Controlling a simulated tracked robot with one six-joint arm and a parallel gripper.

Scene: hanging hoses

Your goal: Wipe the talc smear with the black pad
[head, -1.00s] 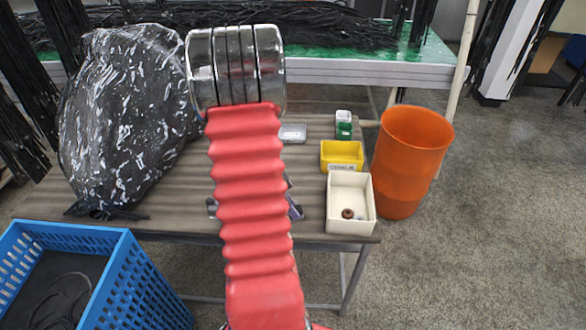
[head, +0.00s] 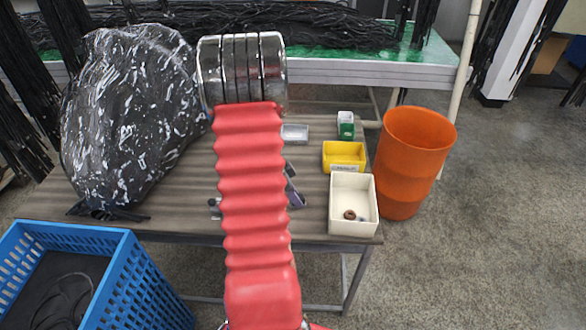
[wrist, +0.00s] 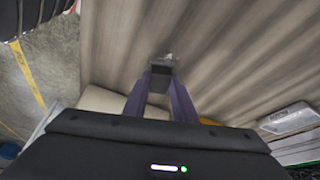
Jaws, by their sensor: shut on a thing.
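My gripper (wrist: 160,85) points down at the wooden table in the wrist view, its two purple-grey fingers closed on the black pad (wrist: 163,67). The pad is a small dark block between the fingertips, close to the tabletop; I cannot tell whether it touches. A small whitish patch (wrist: 169,56) shows right at the pad's far edge; it may be the talc smear, but it is too small to be sure. In the head view my red-sleeved arm hides the pad and most of the gripper; only bits of it show on either side.
On the table's right side stand a white box (head: 334,205) with small rings, a yellow bin (head: 343,150), a green-and-white box (head: 346,130) and a grey tray (head: 294,133). A black plastic-wrapped bundle (head: 125,120) fills the left. An orange bin (head: 415,150) and blue basket (head: 150,285) flank the table.

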